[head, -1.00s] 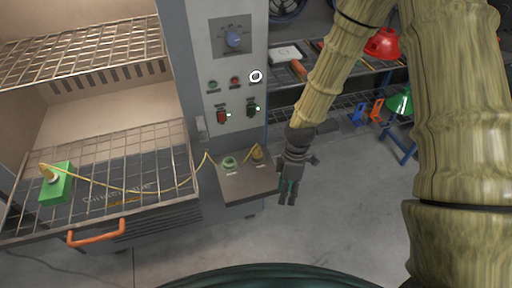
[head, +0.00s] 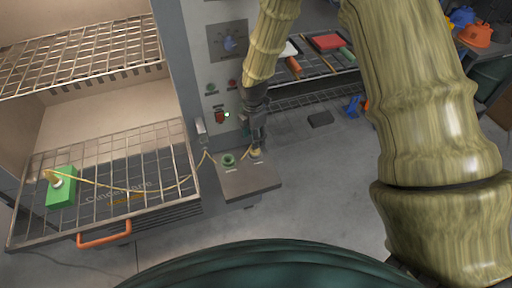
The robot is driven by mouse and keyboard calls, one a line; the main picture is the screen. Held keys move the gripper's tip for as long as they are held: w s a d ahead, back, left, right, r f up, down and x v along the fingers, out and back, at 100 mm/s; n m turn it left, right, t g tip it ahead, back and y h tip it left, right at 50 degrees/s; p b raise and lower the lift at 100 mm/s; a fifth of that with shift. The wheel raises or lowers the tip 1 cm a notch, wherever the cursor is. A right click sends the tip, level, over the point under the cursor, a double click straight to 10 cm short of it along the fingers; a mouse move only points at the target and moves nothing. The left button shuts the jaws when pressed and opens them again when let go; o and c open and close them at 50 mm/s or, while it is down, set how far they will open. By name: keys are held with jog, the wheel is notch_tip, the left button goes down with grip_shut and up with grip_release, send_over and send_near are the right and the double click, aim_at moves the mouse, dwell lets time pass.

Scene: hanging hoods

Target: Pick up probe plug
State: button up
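The probe plug (head: 255,153) is a small yellow-tan piece near the right socket of a small grey shelf (head: 250,181) on the cabinet front. A thin yellow cable runs from it to the left, across the wire rack, to a green block (head: 61,188) with a yellow and white top. My gripper (head: 257,145) is dark and points down right over the plug, partly hiding it. I cannot tell whether its fingers touch the plug or how far apart they are.
A green ring socket (head: 228,160) sits left of the plug on the shelf. The control panel (head: 221,75) rises close behind my gripper. The pulled-out rack with its orange handle (head: 104,234) is at left. Open floor (head: 335,190) lies to the right.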

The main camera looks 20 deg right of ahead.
jog(key=shift+s+d+f+p, duration=0.15)
jog(key=shift+f+p, duration=0.3)
jog(key=shift+f, duration=0.95)
jog(key=shift+s+d+f+p, duration=0.1)
jog(key=shift+f+p, duration=0.3)
jog(key=shift+f, duration=0.95)
grip_shut()
